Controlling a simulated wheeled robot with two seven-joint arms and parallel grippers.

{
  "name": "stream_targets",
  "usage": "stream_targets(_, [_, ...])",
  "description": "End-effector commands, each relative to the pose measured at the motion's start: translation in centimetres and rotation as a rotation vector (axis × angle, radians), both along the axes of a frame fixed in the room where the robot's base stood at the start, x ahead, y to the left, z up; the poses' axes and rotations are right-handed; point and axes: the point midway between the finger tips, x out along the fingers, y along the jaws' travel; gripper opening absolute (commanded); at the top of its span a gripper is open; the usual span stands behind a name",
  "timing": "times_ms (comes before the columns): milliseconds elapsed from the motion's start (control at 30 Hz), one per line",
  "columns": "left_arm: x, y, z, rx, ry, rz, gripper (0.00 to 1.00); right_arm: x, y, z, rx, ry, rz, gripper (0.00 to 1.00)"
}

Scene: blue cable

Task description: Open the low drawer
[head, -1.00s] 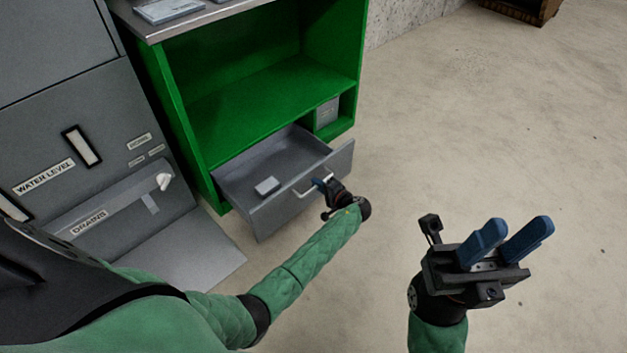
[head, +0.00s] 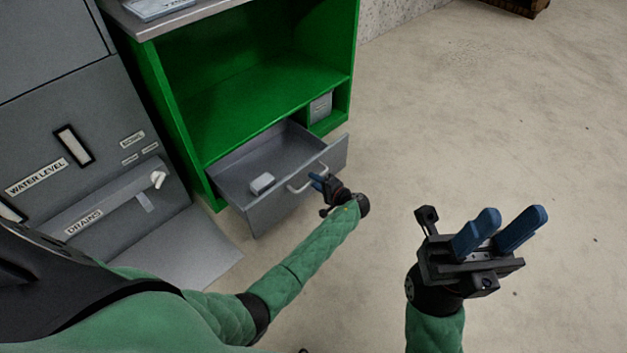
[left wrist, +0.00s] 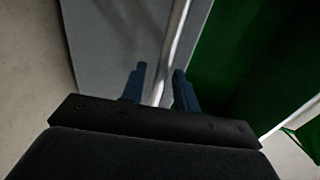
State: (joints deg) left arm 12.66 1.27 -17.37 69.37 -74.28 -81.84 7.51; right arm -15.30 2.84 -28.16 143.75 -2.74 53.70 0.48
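The low grey drawer (head: 252,221) is pulled well out of the green cabinet, with its inside showing. Its pale bar handle (head: 293,188) is on the drawer front. My left gripper (head: 316,181) is just in front of the handle, with its blue fingers apart. In the left wrist view, the fingers of my left gripper (left wrist: 158,85) stand apart, with a pale bar or edge running between them and a grey panel behind. I cannot tell whether they touch the handle. My right gripper (head: 500,230) is open and empty, above the floor at the right.
A small light block (head: 262,183) lies in the drawer. The green cabinet (head: 225,105) has an open shelf and a small grey box (head: 320,107) in its lower right niche. A grey machine (head: 90,150) stands at the left. The floor at the right is clear.

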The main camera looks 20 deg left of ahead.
Motion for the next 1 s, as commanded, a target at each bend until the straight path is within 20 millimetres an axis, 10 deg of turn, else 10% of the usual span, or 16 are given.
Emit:
stream_targets(400, [-2.2, -5.3, 1.2, 0.000, 0.001, 0.001, 0.31, -0.2, -0.5, 0.5, -0.022, 0.001, -0.031, 0.36])
stream_targets(1000, [-2.4, -5.8, 1.3, 0.002, 0.003, 0.000, 0.31, 0.0, -0.4, 0.5, -0.019, 0.007, -0.032, 0.36])
